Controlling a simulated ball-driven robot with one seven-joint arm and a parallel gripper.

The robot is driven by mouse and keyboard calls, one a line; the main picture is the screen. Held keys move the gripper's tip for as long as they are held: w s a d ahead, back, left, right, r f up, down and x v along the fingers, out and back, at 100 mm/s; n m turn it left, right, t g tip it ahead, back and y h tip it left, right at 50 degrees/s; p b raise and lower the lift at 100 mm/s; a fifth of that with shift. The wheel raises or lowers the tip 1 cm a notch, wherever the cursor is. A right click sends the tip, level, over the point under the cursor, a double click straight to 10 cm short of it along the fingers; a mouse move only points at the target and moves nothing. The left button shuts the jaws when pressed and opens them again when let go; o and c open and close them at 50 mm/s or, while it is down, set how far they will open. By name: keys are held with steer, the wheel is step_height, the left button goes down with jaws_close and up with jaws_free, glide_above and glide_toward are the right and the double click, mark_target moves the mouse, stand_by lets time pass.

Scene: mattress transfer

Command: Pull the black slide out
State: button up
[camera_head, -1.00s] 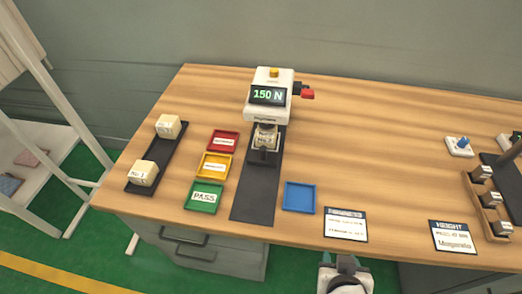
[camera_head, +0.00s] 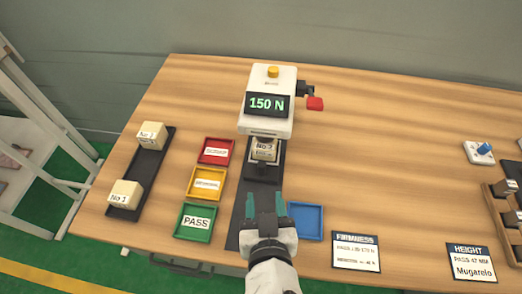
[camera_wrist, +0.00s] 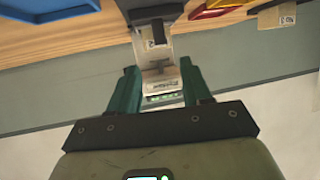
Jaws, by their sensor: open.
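The press machine (camera_head: 270,112) is white, with a yellow button on top and a display reading 150 N. The black slide (camera_head: 263,174) sits under its head with a foam block (camera_head: 264,150) labelled No.2 or similar on it. My gripper (camera_head: 266,198) is open and empty, its green fingers over the dark mat (camera_head: 233,235) in front of the slide. In the wrist view the press machine (camera_wrist: 160,88) shows upside down between the open fingers, and the slide (camera_wrist: 158,32) appears above it. The fingers look apart from the slide.
Red (camera_head: 216,151), yellow (camera_head: 207,183) and green PASS (camera_head: 195,221) trays lie left of the mat. A black tray (camera_head: 134,195) with two blocks is further left. A blue tray (camera_head: 305,221) is close right of my gripper. Firmness (camera_head: 356,252) and height (camera_head: 471,263) cards lie at the front right.

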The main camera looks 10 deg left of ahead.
mark_target(262, 168)
steer(key=shift+w+a+f, duration=0.1)
steer(key=shift+w+a, duration=0.05)
steer(key=shift+w, duration=0.45)
steer(key=x, duration=1)
steer(key=shift+p, duration=0.35)
jaws_close()
